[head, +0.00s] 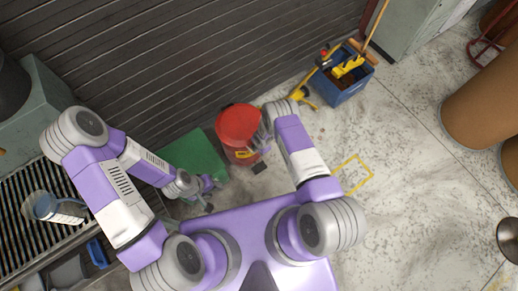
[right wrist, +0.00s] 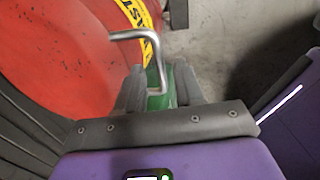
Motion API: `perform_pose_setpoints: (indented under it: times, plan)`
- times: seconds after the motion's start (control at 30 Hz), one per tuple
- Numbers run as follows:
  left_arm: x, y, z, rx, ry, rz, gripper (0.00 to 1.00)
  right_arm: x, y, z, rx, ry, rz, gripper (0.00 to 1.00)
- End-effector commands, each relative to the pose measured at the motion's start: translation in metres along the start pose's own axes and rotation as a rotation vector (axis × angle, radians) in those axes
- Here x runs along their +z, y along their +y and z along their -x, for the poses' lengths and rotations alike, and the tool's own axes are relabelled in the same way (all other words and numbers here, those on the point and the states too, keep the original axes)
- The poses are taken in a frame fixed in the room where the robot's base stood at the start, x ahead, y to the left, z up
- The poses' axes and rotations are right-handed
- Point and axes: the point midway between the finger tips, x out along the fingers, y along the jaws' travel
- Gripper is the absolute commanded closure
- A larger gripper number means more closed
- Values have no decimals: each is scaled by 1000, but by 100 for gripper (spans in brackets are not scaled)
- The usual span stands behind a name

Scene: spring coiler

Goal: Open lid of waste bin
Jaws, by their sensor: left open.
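The red waste bin (head: 238,125) stands on the floor in the middle of the head view, against the dark slatted wall. In the right wrist view its red surface (right wrist: 55,55) fills the left side, with a yellow label bearing black letters. A bent metal handle (right wrist: 150,45) sticks out from it. My right gripper (right wrist: 160,90) is open, its two grey fingers apart, with the handle's lower end between or just beyond them; contact is unclear. My left gripper (head: 205,195) is open and empty, low to the left of the bin.
A green panel or box (head: 195,155) is just left of the bin. A blue bucket (head: 345,85) with cleaning tools stands to the right. A slatted metal bench (head: 25,230) with a clear jug (head: 45,207) is at far left.

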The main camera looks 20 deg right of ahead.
Motion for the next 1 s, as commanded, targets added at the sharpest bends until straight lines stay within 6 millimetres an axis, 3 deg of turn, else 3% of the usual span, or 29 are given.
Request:
perform_pose_setpoints:
  times: [0.27,0.53,1.0]
  plan:
    - [0,0,0,0,0,0,57,0,0,-2,-1,0,-2,63]
    - [0,0,0,0,0,0,57,0,0,-1,-1,0,-2,100]
    - [0,0,0,0,0,0,57,0,0,-1,-1,0,-2,100]
